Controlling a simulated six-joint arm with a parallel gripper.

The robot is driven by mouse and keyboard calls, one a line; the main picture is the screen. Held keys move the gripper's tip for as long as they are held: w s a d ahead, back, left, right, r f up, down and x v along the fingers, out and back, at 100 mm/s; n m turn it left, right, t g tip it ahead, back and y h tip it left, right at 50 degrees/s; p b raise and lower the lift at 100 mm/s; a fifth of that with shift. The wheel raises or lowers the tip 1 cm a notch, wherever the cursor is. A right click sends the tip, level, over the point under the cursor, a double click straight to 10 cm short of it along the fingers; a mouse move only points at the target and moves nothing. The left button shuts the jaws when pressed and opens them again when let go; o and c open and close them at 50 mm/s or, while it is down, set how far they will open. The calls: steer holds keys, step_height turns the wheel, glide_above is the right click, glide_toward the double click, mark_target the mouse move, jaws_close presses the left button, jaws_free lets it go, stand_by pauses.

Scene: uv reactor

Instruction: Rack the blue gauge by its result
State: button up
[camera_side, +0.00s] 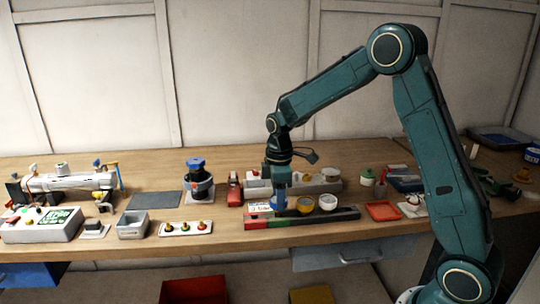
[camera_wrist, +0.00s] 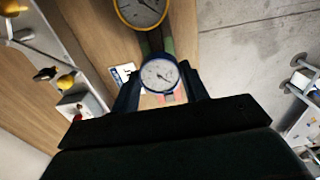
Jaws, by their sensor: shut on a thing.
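My gripper (camera_side: 278,190) points down and is shut on the blue gauge (camera_side: 277,204). In the wrist view the gauge's white dial (camera_wrist: 160,76) with a blue rim sits between the two fingers. The gauge is at a long low rack (camera_side: 344,214) with red, green and dark sections, near the red and green ones. I cannot tell whether it touches the rack. A yellow-rimmed gauge (camera_side: 304,203) is just right of it and also shows in the wrist view (camera_wrist: 141,10). A white gauge (camera_side: 327,202) is further right. The blue dial's needle is too small to read surely.
A small printed card (camera_side: 261,210) is left of the gauge. Behind the rack is a pale block (camera_side: 318,184). An orange tray (camera_side: 382,210) lies right.

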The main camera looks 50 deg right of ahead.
steer(key=shift+f, duration=0.6)
steer(key=o, duration=1)
steer(key=shift+r, duration=6.85)
steer(key=shift+s+r, duration=0.1)
steer(key=s+a+r+m+t, duration=0.1)
steer(key=s+a+r+m, duration=0.15)
steer(key=s, duration=0.35)
steer(key=s+a+r+m+t, duration=0.2)
steer(key=s+a+r, duration=0.1)
steer(key=s, duration=0.4)
steer(key=s+f+m+t, duration=0.1)
steer(key=s, duration=0.3)
steer(key=s+a+f+m, duration=0.1)
steer(key=s+m, duration=0.1)
steer(key=s, duration=0.2)
steer(key=s+a+f+m+t, duration=0.1)
steer(key=s, duration=0.3)
steer(key=shift+s+a+m+t, duration=0.15)
steer(key=shift+s+m+t, duration=0.1)
steer(key=shift+s+t, duration=0.1)
